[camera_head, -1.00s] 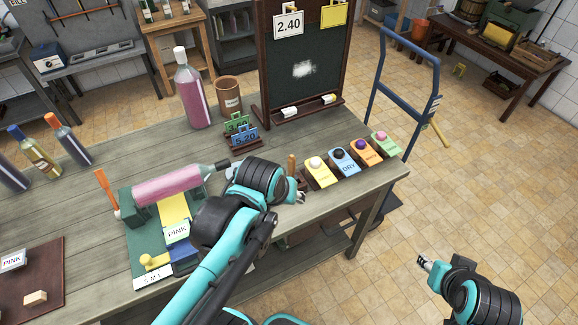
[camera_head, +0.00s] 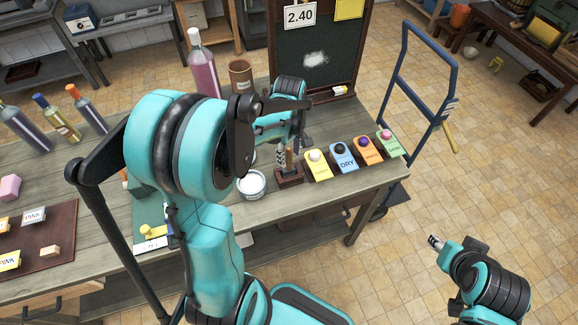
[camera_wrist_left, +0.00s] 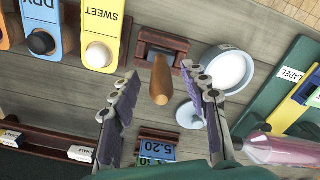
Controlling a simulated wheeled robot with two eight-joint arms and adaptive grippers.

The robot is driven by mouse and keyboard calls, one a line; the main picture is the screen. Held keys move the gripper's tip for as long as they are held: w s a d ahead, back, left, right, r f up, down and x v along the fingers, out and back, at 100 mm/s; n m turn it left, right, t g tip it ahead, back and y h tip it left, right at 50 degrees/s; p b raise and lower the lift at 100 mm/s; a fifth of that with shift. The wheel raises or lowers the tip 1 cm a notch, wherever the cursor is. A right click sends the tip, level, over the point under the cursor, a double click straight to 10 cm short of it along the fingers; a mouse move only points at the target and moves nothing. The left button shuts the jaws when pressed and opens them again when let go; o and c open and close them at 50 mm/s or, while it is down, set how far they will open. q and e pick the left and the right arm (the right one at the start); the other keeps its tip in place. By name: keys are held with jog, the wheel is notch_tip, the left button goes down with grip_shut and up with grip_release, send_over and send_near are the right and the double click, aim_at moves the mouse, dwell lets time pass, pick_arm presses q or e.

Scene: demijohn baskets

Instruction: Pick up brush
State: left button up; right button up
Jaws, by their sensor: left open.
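The brush (camera_head: 289,159) has a wooden handle and stands upright in a small dark brown holder (camera_head: 289,179) near the table's front edge. In the left wrist view the brush handle (camera_wrist_left: 160,82) points towards the camera, and its holder (camera_wrist_left: 160,43) shows behind it. The brush's lower end is hidden. My left gripper (camera_head: 296,142) is open just above the brush. In the left wrist view the fingers of my left gripper (camera_wrist_left: 160,74) are on either side of the handle, with gaps on both sides. My right gripper (camera_head: 435,242) is away over the floor; its jaws are too small to judge.
A white bowl (camera_head: 252,184) stands left of the holder. Coloured label blocks, the nearest a yellow one (camera_head: 318,165), line up to its right.

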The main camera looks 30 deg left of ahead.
aim_at(289, 167)
pick_arm(q)
notch_tip(289, 167, down, 4)
jog(key=shift+r+b, duration=0.15)
jog(key=shift+b, duration=0.25)
grip_shut()
jog(key=shift+r, duration=0.15)
notch_tip(289, 167, up, 4)
jog(key=shift+s+r+p, duration=0.1)
jog(key=shift+r+p, duration=0.15)
jog(key=shift+p, duration=0.55)
jog(key=s+d+r+p, duration=0.2)
jog(key=s+d+r, duration=0.4)
jog(key=d, duration=0.3)
jog(key=shift+s+r, duration=0.15)
jog(key=shift+s, duration=0.5)
